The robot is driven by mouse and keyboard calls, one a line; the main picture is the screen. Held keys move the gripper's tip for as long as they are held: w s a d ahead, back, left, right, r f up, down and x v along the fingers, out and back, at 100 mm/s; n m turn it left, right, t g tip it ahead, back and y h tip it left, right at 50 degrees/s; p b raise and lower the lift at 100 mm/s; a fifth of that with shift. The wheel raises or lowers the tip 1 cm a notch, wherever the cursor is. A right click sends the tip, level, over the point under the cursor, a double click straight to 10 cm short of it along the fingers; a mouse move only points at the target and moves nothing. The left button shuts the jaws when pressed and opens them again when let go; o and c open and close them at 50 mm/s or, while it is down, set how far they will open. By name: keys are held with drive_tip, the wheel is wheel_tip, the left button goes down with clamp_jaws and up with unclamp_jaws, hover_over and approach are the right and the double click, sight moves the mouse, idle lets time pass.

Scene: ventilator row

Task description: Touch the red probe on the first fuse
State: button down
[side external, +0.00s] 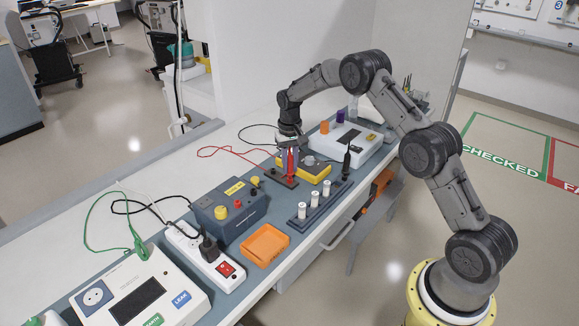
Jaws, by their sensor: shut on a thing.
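My gripper (291,150) points down beside the yellow multimeter (317,172), shut on the red probe (291,163). The probe is upright, its lower end at or just above a small dark block (284,179); I cannot tell whether they touch. Three white fuses stand upright in a dark rack (335,197), nearer the camera: one at the near end (302,211), one in the middle (314,199) and one at the far end (327,187). The probe is apart from all three. A black probe (346,160) stands upright to the right of the multimeter.
A red lead (228,149) loops over the bench at left. A blue-grey box with knobs (230,206), a power strip (205,254), an orange tray (264,245) and a white tester (140,291) stand nearer. A white instrument (345,141) stands behind the multimeter.

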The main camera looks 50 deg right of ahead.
sight(290, 155)
drive_tip(key=shift+r, duration=2.4)
drive_tip(key=shift+w, duration=0.1)
drive_tip(key=shift+s+f, duration=0.2)
drive_tip(key=shift+f, duration=0.05)
drive_tip(key=s+a+r, duration=0.7)
drive_tip(key=s+a, duration=0.3)
drive_tip(key=s, duration=0.3)
drive_tip(key=shift+w+a+f, duration=0.1)
drive_tip(key=shift+f, duration=1.05)
drive_tip(key=shift+w+a+f, duration=0.1)
drive_tip(key=shift+f, duration=1)
drive_tip(key=shift+f, duration=0.45)
wheel_tip(290, 155, up, 7)
